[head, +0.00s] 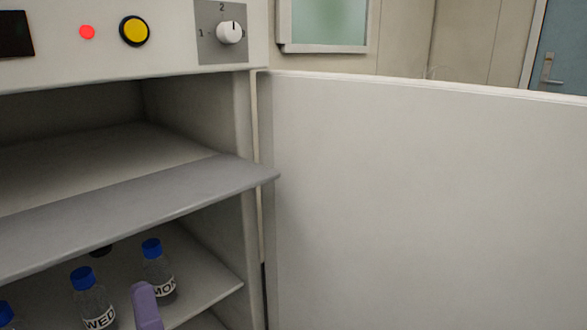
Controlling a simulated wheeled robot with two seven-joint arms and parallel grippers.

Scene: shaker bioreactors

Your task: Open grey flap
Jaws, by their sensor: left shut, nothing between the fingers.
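The grey flap (140,207) is a flat panel across the cabinet opening, roughly level, its front edge sticking out past the cabinet's side wall. Above it is an open, empty-looking compartment. My left gripper (145,296) shows only as a purple tip at the bottom of the head view, below the flap and in front of the lower shelf. It is shut and empty, and apart from the flap in the picture. The rest of it is out of frame. My right gripper is not in view.
Blue-capped bottles stand on the lower shelf, one marked "MO" (163,287) behind the gripper tip and one marked "WED" (96,318). The large white door (425,200) stands open at right. A control panel with a yellow button (134,31) and knob (229,32) is above.

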